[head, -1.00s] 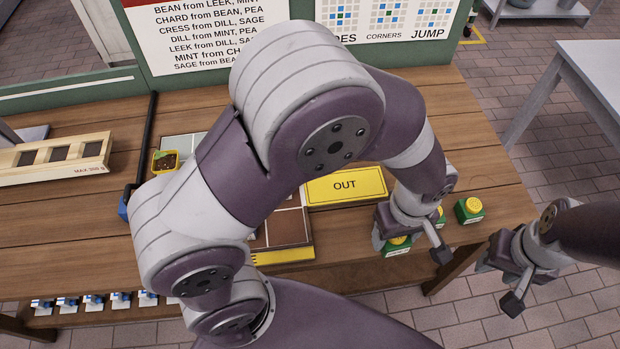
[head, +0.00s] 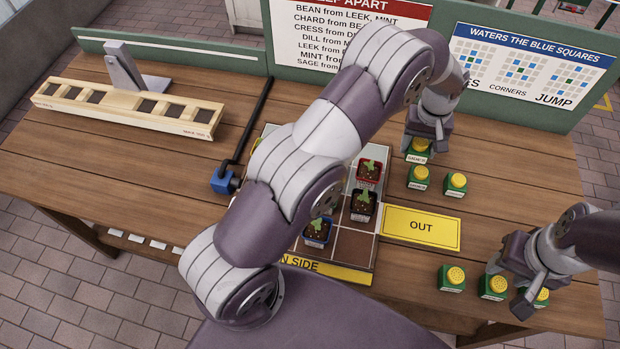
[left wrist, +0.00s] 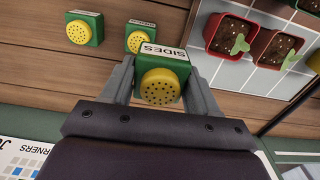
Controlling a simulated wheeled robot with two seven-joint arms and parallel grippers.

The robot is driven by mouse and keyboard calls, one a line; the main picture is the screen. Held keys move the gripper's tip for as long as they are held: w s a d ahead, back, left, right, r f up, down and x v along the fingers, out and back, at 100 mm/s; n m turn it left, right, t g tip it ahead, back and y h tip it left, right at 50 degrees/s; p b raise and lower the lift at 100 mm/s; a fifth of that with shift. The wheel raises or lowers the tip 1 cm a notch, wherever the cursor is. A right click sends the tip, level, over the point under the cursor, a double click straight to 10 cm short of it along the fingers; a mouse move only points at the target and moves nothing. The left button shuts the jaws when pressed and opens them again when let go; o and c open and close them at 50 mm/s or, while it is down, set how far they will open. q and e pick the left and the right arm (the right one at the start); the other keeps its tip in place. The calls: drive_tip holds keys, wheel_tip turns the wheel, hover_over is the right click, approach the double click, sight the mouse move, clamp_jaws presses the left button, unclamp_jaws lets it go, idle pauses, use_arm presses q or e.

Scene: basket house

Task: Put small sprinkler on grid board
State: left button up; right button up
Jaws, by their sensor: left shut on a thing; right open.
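My left gripper (left wrist: 162,85) is shut on a green sprinkler (left wrist: 160,86) with a round yellow perforated top and a white label reading SIDES. In the head view the left gripper (head: 426,136) and this sprinkler (head: 417,152) are behind the OUT panel, right of the grid board (head: 352,246); whether the sprinkler is clear of the table is hard to tell. The board holds several potted seedlings, and my left arm covers much of it. It also shows in the left wrist view (left wrist: 210,62). My right gripper (head: 528,285) is open over the front right sprinklers.
Two more sprinklers (head: 418,178) (head: 456,185) stand near the held one. Several others (head: 452,279) stand at the front right. A yellow OUT panel (head: 420,228) lies right of the board. A wooden tray (head: 128,107) and blue block (head: 224,182) are at left.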

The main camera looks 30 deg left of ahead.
use_arm(q)
drive_tip(key=a+f+p, duration=0.1)
drive_tip(key=a+f, duration=0.1)
drive_tip(key=a, duration=0.1)
drive_tip(key=w+a+f+p, duration=0.1)
drive_tip(key=a+f, duration=0.1)
drive_tip(key=a, duration=0.2)
drive_tip(key=w+a+f+p, duration=0.1)
drive_tip(key=a+f, duration=0.1)
drive_tip(key=a, duration=0.2)
drive_tip(key=shift+w+f, duration=0.15)
drive_tip(key=shift+f, duration=0.15)
wheel_tip(320, 180, down, 4)
drive_tip(key=shift+r+p, duration=0.15)
drive_tip(key=shift+p, duration=0.65)
drive_tip(key=shift+f, duration=0.4)
drive_tip(key=o, duration=1.1)
